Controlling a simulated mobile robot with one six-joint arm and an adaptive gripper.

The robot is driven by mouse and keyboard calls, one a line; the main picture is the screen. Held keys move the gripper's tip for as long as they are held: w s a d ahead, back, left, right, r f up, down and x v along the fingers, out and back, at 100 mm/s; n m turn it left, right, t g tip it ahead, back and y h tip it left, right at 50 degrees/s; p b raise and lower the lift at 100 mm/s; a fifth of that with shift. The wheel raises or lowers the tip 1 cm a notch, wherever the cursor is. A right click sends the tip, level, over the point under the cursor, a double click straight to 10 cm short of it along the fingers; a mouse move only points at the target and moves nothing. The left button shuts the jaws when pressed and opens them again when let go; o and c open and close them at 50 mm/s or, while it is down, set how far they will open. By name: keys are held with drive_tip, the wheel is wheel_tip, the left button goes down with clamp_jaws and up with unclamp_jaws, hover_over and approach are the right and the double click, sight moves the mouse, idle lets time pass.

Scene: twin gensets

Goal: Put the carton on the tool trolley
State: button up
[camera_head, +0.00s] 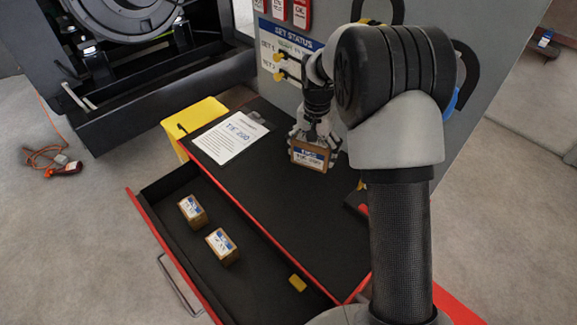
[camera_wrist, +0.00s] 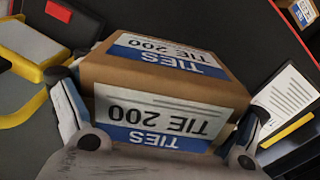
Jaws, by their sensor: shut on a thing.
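My gripper (camera_head: 315,135) is shut on a brown carton (camera_head: 310,158) with a blue and white label. In the wrist view the carton (camera_wrist: 165,85) sits between the two fingers, its label reading "TIES TIE 200". The tool trolley (camera_head: 290,220) has a black top with red edges. The carton is over this top, towards its back near the grey panel. I cannot tell whether its underside touches the top or hangs above it; the underside is hidden.
A clipboard sheet (camera_head: 230,137) lies on the trolley top's left end, near a yellow bin (camera_head: 195,120). The trolley's open drawer (camera_head: 165,250) holds two similar cartons (camera_head: 192,210) and a small yellow block (camera_head: 298,283). The grey status panel (camera_head: 285,62) stands close behind. The top's middle is clear.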

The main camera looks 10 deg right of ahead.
sight(312, 180)
drive_tip(key=w+d+r+m, duration=0.2)
drive_tip(key=w+r+m, duration=0.15)
drive_tip(key=w, duration=0.25)
drive_tip(key=shift+m, duration=0.45)
drive_tip(key=f+b, duration=0.1)
drive_tip(key=f, duration=0.5)
drive_tip(key=f+b, duration=0.1)
drive_tip(key=f, duration=0.6)
drive_tip(key=f+b, duration=0.1)
drive_tip(key=f, duration=0.6)
drive_tip(key=shift+s+d+f+b, duration=0.15)
drive_tip(key=shift+d+f+b, duration=0.1)
drive_tip(key=shift+b, duration=0.1)
drive_tip(key=shift+f, duration=0.15)
drive_tip(key=o, duration=0.8)
drive_tip(key=shift+o, duration=1.2)
